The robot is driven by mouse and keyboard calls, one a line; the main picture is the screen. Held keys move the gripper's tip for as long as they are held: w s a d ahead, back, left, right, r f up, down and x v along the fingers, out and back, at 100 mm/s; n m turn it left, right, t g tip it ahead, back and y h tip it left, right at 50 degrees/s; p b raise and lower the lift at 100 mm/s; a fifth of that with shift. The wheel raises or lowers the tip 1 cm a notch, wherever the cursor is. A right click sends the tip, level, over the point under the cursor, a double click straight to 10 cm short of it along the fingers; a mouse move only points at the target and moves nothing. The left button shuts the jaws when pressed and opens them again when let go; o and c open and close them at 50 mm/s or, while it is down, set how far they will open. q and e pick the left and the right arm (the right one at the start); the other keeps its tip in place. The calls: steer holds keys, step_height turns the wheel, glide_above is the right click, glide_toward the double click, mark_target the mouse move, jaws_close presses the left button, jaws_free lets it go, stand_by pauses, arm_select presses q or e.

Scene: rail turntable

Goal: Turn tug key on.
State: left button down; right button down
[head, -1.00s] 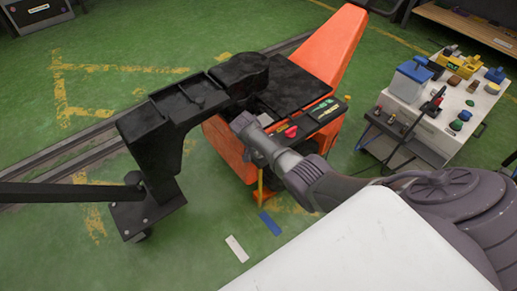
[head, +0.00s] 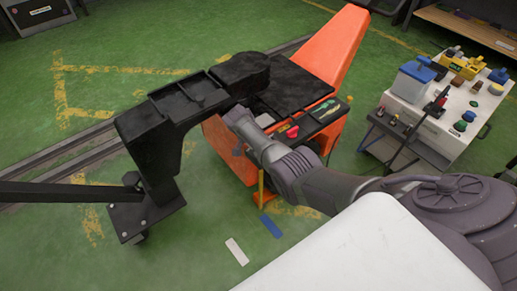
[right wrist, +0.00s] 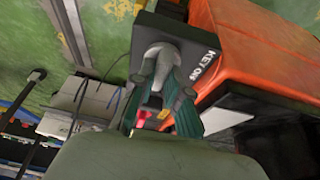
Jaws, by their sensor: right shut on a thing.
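The orange tug (head: 342,50) with a black deck stands in the middle of the head view. In the right wrist view, a dark panel (right wrist: 148,24) on the tug carries the white words "KEY ON". A grey rounded key (right wrist: 158,52) sticks out of this panel. My right gripper (right wrist: 160,78) has its two dark green fingers on either side of the key and is shut on it. In the head view my right gripper (head: 236,116) is at the near side of the tug, and the key is hidden there. My left gripper is not in view.
A black bent arm-like frame (head: 185,105) stands left of the tug. A white cart (head: 440,125) with several small items stands on the right. Rails (head: 60,160) cross the green floor. A blue strip (head: 270,227) and a white strip (head: 237,251) lie on the floor.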

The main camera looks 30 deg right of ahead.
steer(key=c, duration=1.2)
jaws_free()
steer(key=shift+o, duration=0.2)
steer(key=shift+r, duration=0.1)
steer(key=v, duration=1.2)
steer(key=shift+d, duration=0.1)
